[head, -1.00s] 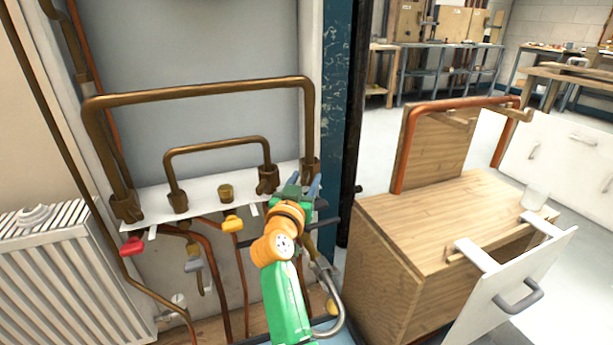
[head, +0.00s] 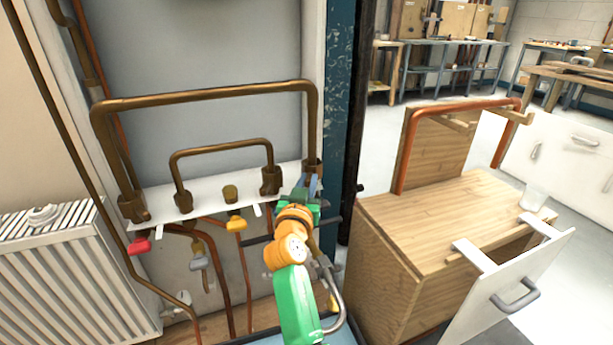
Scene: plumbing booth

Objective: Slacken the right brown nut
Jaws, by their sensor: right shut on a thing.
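The right brown nut (head: 312,166) sits at the foot of the right leg of the large brown pipe (head: 210,95), at the right end of the white shelf plate (head: 207,206). My right gripper (head: 312,184), on the green and orange arm, reaches up to it from below and in front. Its blue-grey fingers are shut on the nut; the gripper hides the nut's lower part. A similar brown nut (head: 134,208) is at the foot of the pipe's left leg. My left gripper is out of view.
A smaller brown pipe arch (head: 220,147) and a short capped stub (head: 230,194) stand close by. Red (head: 139,247) and yellow (head: 236,224) valve handles hang below the plate. A radiator (head: 75,270) is at left, a wooden cabinet (head: 440,215) at right.

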